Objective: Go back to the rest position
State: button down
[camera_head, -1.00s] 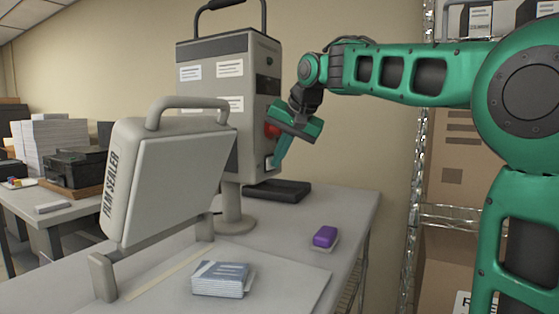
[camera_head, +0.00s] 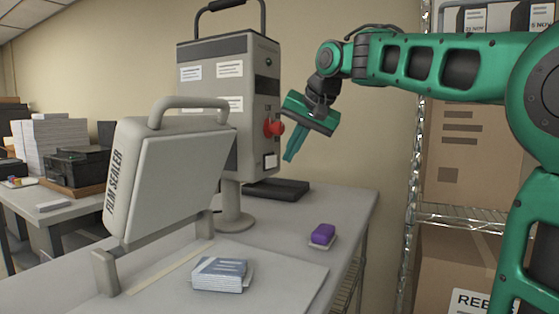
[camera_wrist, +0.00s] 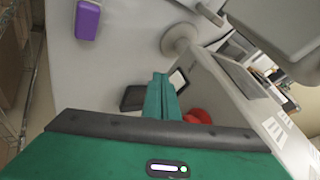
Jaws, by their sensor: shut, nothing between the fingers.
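My gripper (camera_head: 290,156) is shut and empty. It hangs in the air to the right of the tall grey control box (camera_head: 225,105), apart from its red knob (camera_head: 274,128) and the white switch below it (camera_head: 270,161). In the wrist view the closed green fingers (camera_wrist: 161,95) point away from the camera, with the red knob (camera_wrist: 197,116) partly hidden behind the gripper body.
The film sealer (camera_head: 165,180) stands open at the left of the table. A stack of printed cards (camera_head: 220,275), a purple block (camera_head: 323,233) and a black tray (camera_head: 285,190) lie on the table. A wire shelf (camera_head: 460,217) with cartons stands at the right.

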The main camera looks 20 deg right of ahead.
jog(key=a+v, duration=0.1)
jog(key=v, duration=0.6)
jog(key=shift+s+a+r, duration=0.2)
jog(key=shift+s+a, duration=0.05)
jog(key=shift+a, duration=0.2)
jog(key=s+d+f+g, duration=0.2)
jog(key=s+d+f, duration=0.2)
jog(key=s+f, duration=0.45)
jog(key=s+d+f+g+h, duration=0.1)
jog(key=s+d+f, duration=0.35)
jog(key=f, duration=0.65)
jog(key=s+d+f+g, duration=0.2)
jog(key=s+d+f, duration=0.1)
jog(key=s+f, duration=0.55)
jog(key=s+f+g, duration=0.2)
jog(key=s+f, duration=0.8)
jog(key=f, duration=0.1)
jog(key=shift+s+d+f+h, duration=0.2)
jog(key=shift+d+f+h, duration=0.1)
jog(key=shift+d+f, duration=0.15)
